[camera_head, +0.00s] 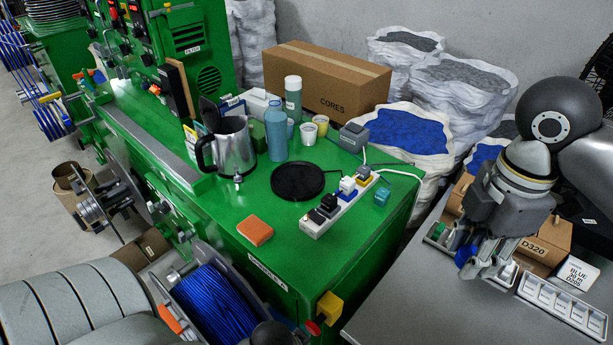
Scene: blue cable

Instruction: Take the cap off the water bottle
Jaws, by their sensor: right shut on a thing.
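A blue bottle (276,131) stands upright on the green machine top, behind the round black plate. Its narrow top shows, but I cannot tell whether a cap is on it. A taller grey-green bottle (293,98) with a pale top stands just behind it. My right gripper (482,268) points down over the grey table at the right, far from both bottles. Its fingers are closed beside a small blue thing (465,255), which they partly hide; I cannot tell exactly what it is. My left gripper is not in view.
A steel kettle (233,146), two cups (320,124), a black plate (297,181), a power strip (340,206) and an orange block (255,230) share the green top. A cardboard box (325,77) stands behind. A white compartment tray (562,304) lies on the grey table.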

